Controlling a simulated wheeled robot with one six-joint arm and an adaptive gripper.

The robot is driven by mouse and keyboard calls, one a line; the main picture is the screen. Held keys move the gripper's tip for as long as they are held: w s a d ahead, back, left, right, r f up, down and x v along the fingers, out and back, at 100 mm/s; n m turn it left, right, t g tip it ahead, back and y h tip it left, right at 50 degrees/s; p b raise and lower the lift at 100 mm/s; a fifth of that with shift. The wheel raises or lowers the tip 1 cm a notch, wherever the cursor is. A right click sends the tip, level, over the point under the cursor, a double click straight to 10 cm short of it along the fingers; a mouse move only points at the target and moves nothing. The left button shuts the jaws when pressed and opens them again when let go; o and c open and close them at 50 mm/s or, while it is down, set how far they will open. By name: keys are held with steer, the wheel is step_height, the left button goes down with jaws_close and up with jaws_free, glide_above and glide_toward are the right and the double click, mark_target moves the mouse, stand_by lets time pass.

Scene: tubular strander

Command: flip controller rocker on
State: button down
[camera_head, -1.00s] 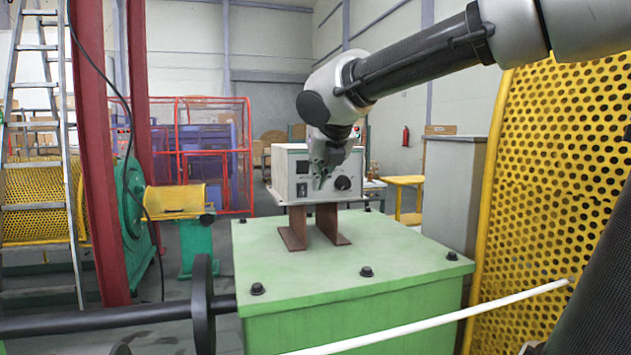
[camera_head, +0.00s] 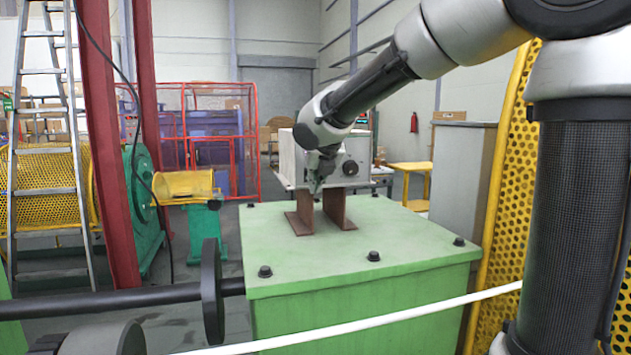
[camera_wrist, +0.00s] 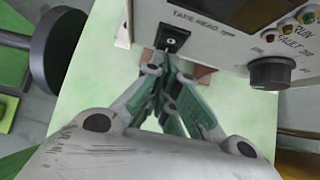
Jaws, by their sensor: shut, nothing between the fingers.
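The controller box (camera_head: 349,150) is a light grey case standing on rusty brown brackets on a green pedestal. In the head view my gripper (camera_head: 316,188) is in front of the box's lower left.
The green pedestal (camera_head: 345,265) has black bolts on its top. A dark shaft with a disc (camera_head: 212,290) lies at its left. A white rod (camera_head: 370,320) crosses in front. A yellow perforated guard (camera_head: 505,215) stands at the right. The pedestal top is mostly clear.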

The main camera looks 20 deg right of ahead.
steer(key=shift+w+f, duration=0.35)
steer(key=shift+f, duration=0.15)
